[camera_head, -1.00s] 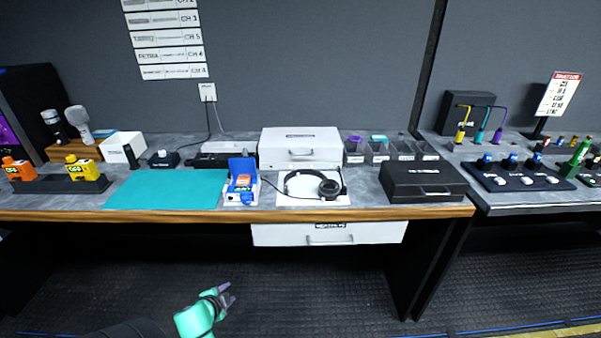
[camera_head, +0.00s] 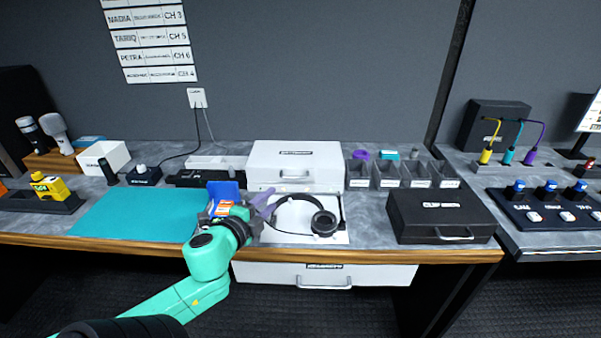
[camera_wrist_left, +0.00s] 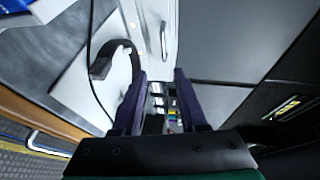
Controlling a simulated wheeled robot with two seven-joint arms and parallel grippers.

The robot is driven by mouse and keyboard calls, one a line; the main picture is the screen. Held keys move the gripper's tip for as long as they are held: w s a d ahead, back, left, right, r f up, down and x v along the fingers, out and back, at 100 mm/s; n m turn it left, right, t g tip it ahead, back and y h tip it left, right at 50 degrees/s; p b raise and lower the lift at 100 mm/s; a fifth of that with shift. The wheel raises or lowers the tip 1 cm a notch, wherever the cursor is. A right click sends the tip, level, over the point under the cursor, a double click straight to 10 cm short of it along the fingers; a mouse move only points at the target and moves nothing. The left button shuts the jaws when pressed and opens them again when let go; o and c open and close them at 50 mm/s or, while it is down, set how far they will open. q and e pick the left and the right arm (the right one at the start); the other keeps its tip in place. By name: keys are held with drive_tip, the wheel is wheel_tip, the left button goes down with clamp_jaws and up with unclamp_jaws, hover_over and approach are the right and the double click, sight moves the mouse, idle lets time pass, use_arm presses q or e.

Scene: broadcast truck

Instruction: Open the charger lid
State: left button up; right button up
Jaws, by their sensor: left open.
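A white case (camera_head: 296,160) with a handle and a label too small to read stands at the back of the bench, its top closed. It looks like the charger, though I cannot be sure. Small lights show on the strip along its base. In the left wrist view the white case (camera_wrist_left: 152,22) is ahead, past the fingertips. My left gripper (camera_head: 265,204) is open and empty, in front of the case, between the blue-lidded box and the headphones. Its purple fingers also show in the left wrist view (camera_wrist_left: 160,76). My right gripper is out of view.
Headphones (camera_head: 323,223) on a white sheet lie just right of my gripper. A black case (camera_head: 440,214) and small bins (camera_head: 388,178) stand right. A teal mat (camera_head: 125,217) lies left, clear.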

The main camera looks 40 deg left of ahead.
sight(293, 178)
use_arm(q)
drive_tip(key=shift+w+a+r, duration=0.1)
drive_tip(key=shift+w+r, duration=0.3)
drive_tip(key=shift+x, duration=1)
drive_tip(key=x, duration=0.2)
drive_tip(key=b+x, duration=0.1)
drive_tip(key=x, duration=0.2)
drive_tip(key=shift+s+a+f, duration=0.1)
drive_tip(key=shift+f, duration=0.1)
drive_tip(key=x, duration=0.3)
drive_tip(key=shift+w, duration=0.45)
drive_tip(key=shift+w+a+f, duration=0.1)
drive_tip(key=shift+w+a, duration=0.05)
drive_tip(key=shift+w, duration=0.3)
drive_tip(key=shift+f, duration=0.1)
clamp_jaws()
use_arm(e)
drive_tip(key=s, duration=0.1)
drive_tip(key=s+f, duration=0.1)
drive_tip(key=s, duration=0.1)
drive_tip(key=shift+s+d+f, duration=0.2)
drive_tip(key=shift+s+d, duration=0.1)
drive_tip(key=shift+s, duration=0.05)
